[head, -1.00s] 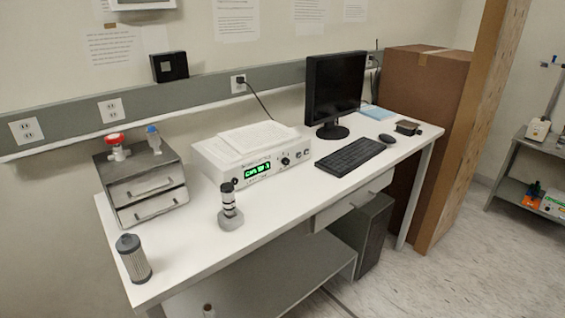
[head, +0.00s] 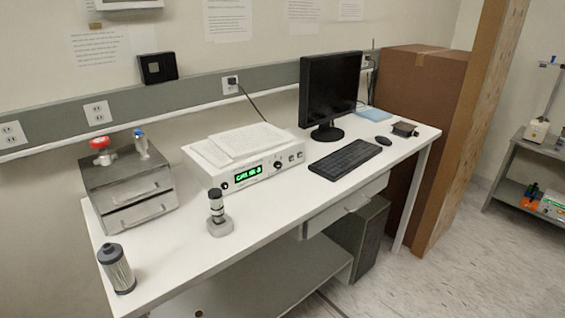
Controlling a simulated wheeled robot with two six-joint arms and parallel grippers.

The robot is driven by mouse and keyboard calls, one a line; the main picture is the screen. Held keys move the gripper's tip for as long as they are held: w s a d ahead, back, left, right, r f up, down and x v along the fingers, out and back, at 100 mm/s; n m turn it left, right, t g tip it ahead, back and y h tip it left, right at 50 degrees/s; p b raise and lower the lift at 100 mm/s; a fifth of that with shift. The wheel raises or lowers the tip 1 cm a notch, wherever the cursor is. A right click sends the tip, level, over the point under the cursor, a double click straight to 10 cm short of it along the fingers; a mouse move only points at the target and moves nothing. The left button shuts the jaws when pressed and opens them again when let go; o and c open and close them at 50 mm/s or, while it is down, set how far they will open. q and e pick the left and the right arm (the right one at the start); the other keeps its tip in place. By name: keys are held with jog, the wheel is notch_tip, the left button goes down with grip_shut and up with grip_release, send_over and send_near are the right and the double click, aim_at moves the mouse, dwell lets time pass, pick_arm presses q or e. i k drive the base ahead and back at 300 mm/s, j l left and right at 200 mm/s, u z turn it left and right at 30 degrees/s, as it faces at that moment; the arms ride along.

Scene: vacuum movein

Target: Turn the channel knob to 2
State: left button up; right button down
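A white instrument box (head: 262,191) stands on the white table in the head view, with papers on its top. Its front has a green lit display (head: 249,174); the text is too small and blurred to read for sure. A dark knob (head: 278,165) sits right of the display, and another dark knob (head: 225,186) sits at the left end of the front. I cannot tell from labels which is the channel knob. Neither of my grippers is in view.
A cylinder on a grey base (head: 217,212) stands in front of the box. A grey drawer unit (head: 128,186) with two valves and a filter cylinder (head: 116,268) are at left. A monitor (head: 331,88), keyboard (head: 345,159) and mouse (head: 383,141) are at right. The white table's (head: 180,255) front is partly clear.

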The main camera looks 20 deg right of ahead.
aim_at(278, 165)
jog(key=i+l, duration=0.15)
jog(key=l, duration=0.2)
jog(key=i+l+u, duration=0.1)
jog(key=l, duration=0.25)
jog(key=i+l+u, duration=0.1)
jog(key=l, duration=0.2)
jog(key=i+l, duration=0.2)
jog(key=l, duration=0.2)
jog(key=i+l+u, duration=0.1)
jog(key=l, duration=0.25)
jog(key=i+l, duration=0.1)
jog(key=l, duration=0.25)
jog(key=u, duration=0.05)
